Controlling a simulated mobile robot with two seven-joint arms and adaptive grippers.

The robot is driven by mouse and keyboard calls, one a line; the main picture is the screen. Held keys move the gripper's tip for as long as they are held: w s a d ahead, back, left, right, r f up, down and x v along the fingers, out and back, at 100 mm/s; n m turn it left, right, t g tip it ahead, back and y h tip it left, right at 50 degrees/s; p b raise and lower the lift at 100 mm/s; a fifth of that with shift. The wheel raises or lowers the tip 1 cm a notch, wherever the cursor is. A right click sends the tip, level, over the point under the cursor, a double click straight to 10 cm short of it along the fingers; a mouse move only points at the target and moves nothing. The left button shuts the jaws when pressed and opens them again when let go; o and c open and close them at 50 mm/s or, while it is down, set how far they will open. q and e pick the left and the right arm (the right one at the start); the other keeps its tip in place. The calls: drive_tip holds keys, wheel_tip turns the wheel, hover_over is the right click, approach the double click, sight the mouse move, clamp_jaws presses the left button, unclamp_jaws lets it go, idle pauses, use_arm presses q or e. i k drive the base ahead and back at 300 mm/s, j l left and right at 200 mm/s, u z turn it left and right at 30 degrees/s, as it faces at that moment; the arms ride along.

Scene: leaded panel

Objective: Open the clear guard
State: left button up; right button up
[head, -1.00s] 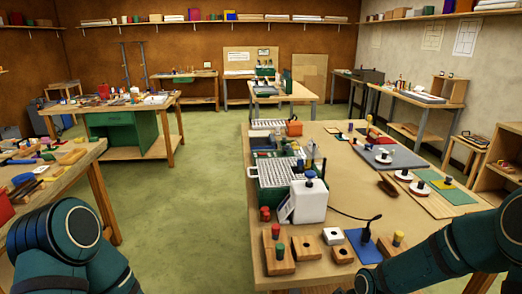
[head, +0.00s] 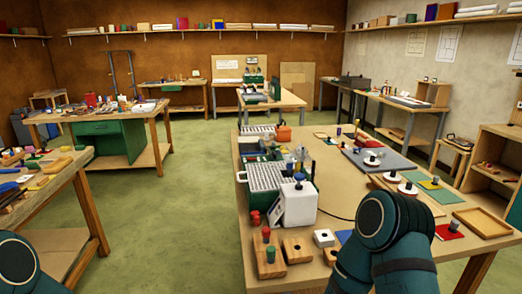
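No clear guard can be made out for certain. On the near table is a green machine with a pale grid top (head: 268,177), and a white box (head: 297,204) with a knob on top stands at its front. Small upright parts (head: 301,158) stand behind the white box, too small to tell whether a clear guard is among them. My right arm rises at the table's front edge, right of the white box; its gripper is out of view. Only a piece of my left arm shows at the bottom left, and its gripper is out of view.
Wooden blocks with coloured knobs (head: 268,258) sit at the near left corner of the table (head: 340,190). Discs, coloured mats and a wooden tray (head: 485,222) lie on the right. A cluttered bench (head: 40,190) stands at left. Green floor (head: 180,220) between is clear.

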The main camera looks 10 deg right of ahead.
sight(283, 148)
drive_tip(key=i+j+u, duration=0.1)
drive_tip(key=i+u, duration=0.4)
drive_tip(key=i, duration=3.2)
drive_tip(key=i+z, duration=0.25)
drive_tip(key=i, duration=0.35)
drive_tip(key=i+j+z, duration=0.25)
drive_tip(key=i, duration=0.3)
drive_tip(key=z, duration=3.3)
drive_tip(key=j+z, duration=0.15)
drive_tip(key=z, duration=0.3)
drive_tip(key=k, duration=0.05)
